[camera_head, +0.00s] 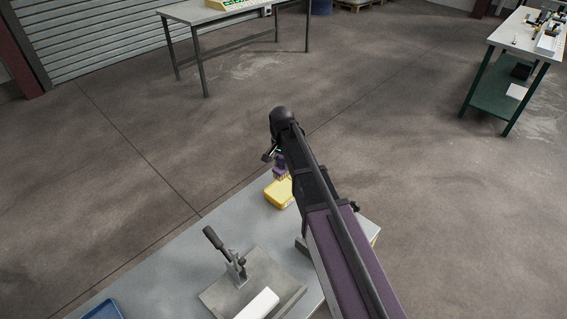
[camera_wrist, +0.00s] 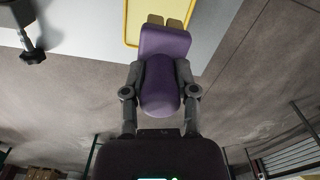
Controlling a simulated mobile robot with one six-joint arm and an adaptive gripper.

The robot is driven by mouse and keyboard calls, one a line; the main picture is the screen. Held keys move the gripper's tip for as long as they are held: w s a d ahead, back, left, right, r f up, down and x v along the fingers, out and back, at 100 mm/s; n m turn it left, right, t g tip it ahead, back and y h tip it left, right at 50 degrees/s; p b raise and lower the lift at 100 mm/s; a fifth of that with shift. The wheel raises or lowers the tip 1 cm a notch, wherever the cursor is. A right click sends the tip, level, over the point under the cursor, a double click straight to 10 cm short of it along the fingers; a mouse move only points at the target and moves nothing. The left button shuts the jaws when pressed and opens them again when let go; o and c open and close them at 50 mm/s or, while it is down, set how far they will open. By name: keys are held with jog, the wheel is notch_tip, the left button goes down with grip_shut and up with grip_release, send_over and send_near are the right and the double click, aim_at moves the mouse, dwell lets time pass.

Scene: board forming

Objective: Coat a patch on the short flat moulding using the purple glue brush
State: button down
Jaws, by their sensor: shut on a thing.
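My gripper (camera_wrist: 160,70) is shut on the purple glue brush (camera_wrist: 161,88), with one finger on each side of its handle. The brush's tan bristles (camera_wrist: 166,20) point away from my gripper and overlap the yellow tray (camera_wrist: 132,22) in the wrist view. I cannot tell whether they touch it. In the head view the purple brush (camera_head: 280,170) shows partly behind my arm, just above the yellow tray (camera_head: 279,195). A white block (camera_head: 258,304), perhaps the short flat moulding, lies on a grey clamp plate at the bottom of the head view.
The grey worktable (camera_head: 165,268) carries a toggle clamp (camera_head: 236,264) with a raised black handle, beside the white block. A blue tray (camera_head: 103,311) sits at the bottom left. Two other tables stand far off across open floor. My arm hides the table's right part.

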aim_at(283, 177)
jog(key=shift+s+d+r, duration=0.1)
jog(key=shift+s+d, duration=0.1)
jog(key=shift+s, duration=0.05)
jog(key=shift+f, duration=0.2)
dwell(0.3)
jog(key=shift+f+b, duration=2.85)
jog(key=shift+b, duration=0.1)
jog(key=shift+f+b, duration=0.5)
jog(key=shift+b, duration=0.05)
jog(key=shift+s, duration=0.1)
dwell(0.7)
jog(key=shift+r+p, duration=3.5)
